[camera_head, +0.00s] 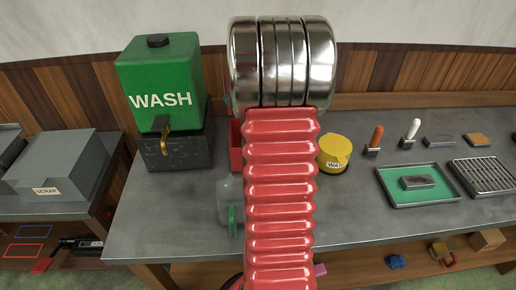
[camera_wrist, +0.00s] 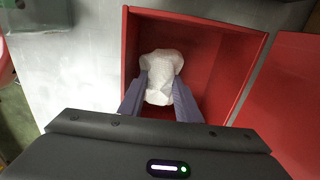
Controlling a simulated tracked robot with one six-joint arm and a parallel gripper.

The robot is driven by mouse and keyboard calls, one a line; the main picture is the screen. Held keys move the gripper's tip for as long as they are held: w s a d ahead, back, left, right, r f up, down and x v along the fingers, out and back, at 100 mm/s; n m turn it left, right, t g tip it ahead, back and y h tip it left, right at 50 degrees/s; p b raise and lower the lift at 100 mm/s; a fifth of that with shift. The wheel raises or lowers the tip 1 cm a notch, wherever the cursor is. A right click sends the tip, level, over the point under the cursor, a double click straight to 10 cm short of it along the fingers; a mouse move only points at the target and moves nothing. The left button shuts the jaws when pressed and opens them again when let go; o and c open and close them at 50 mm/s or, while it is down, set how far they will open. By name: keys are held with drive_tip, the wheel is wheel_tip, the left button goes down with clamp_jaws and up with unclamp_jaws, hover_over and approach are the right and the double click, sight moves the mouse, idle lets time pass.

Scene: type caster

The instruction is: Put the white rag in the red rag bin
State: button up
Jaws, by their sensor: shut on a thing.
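The white rag (camera_wrist: 160,68) shows in the wrist view between the two fingers of my gripper (camera_wrist: 160,92), which is shut on it. The rag and the fingertips are over the open mouth of the red rag bin (camera_wrist: 128,45), inside its outline from above. I cannot tell how deep the rag is or whether it touches the bin. In the head view, only a strip of the red bin (camera_head: 236,150) shows at the left of my red ribbed arm, which hides the rest. My gripper and the rag are hidden there.
A green WASH tank (camera_head: 160,75) on a dark block stands left of the bin. A clear container (camera_head: 230,200) is in front. A yellow tin (camera_head: 335,150) stands right of my arm. A green-lined tray (camera_head: 420,185) and a rack (camera_head: 485,175) lie farther right. A red panel (camera_wrist: 290,100) lies beside the bin.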

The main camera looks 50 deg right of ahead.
drive_tip(key=shift+f, duration=1.7)
drive_tip(key=shift+f, duration=0.1)
drive_tip(key=o, duration=0.7)
wheel_tip(320, 180, up, 12)
drive_tip(key=shift+r, duration=0.1)
